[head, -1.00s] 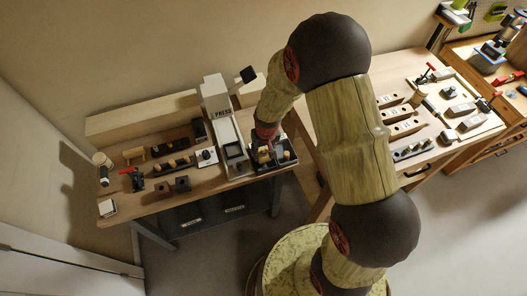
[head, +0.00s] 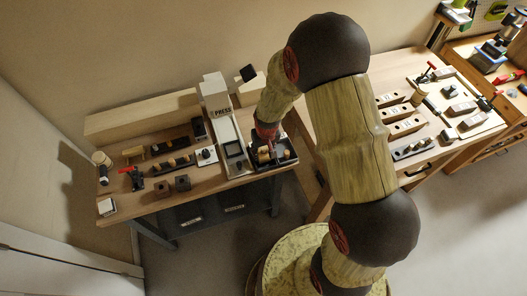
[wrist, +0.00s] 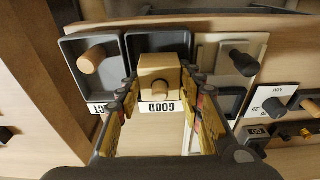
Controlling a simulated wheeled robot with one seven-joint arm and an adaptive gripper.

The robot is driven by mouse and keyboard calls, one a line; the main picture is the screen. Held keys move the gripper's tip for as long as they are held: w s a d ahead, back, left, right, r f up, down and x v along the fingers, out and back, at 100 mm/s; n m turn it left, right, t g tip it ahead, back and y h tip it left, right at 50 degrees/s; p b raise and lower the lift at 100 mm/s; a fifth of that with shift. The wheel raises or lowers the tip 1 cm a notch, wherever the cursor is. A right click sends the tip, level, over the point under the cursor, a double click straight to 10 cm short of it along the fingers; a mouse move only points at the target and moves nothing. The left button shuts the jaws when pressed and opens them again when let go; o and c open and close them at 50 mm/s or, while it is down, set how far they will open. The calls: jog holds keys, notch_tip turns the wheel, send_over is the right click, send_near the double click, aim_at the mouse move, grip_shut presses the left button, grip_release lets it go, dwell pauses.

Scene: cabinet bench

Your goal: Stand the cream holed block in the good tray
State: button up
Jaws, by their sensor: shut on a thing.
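My gripper (wrist: 161,92) is shut on the cream holed block (wrist: 153,69), with a finger at each side. In the wrist view the block is over the front part of the dark good tray (wrist: 136,43), just behind its upside-down GOOD label. A round tan shape shows on the block's near face; I cannot tell whether it is the hole or a peg. I cannot tell whether the block touches the tray floor. In the head view my gripper (head: 270,146) is at the trays right of the press, and the arm partly hides them.
The adjoining reject tray (wrist: 108,79) holds a tan cylinder (wrist: 89,61). The white press (head: 215,94) stands close beside the good tray. Several blocks and fixtures lie farther left on the bench (head: 140,205) in the head view.

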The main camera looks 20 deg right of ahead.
jog(key=shift+f+b, duration=0.45)
jog(key=shift+f, duration=0.25)
dwell(0.6)
jog(key=o, duration=1.2)
jog(key=shift+o, duration=0.3)
jog(key=shift+o, duration=0.8)
jog(key=shift+s+r+p, duration=0.2)
jog(key=shift+r+p, duration=0.6)
jog(key=shift+r, duration=0.35)
jog(key=shift+s+r+p, duration=0.15)
jog(key=shift+r+p, duration=0.7)
jog(key=shift+r, duration=0.35)
jog(key=shift+s+r+p, duration=0.2)
jog(key=shift+r+p, duration=0.6)
jog(key=shift+r, duration=0.35)
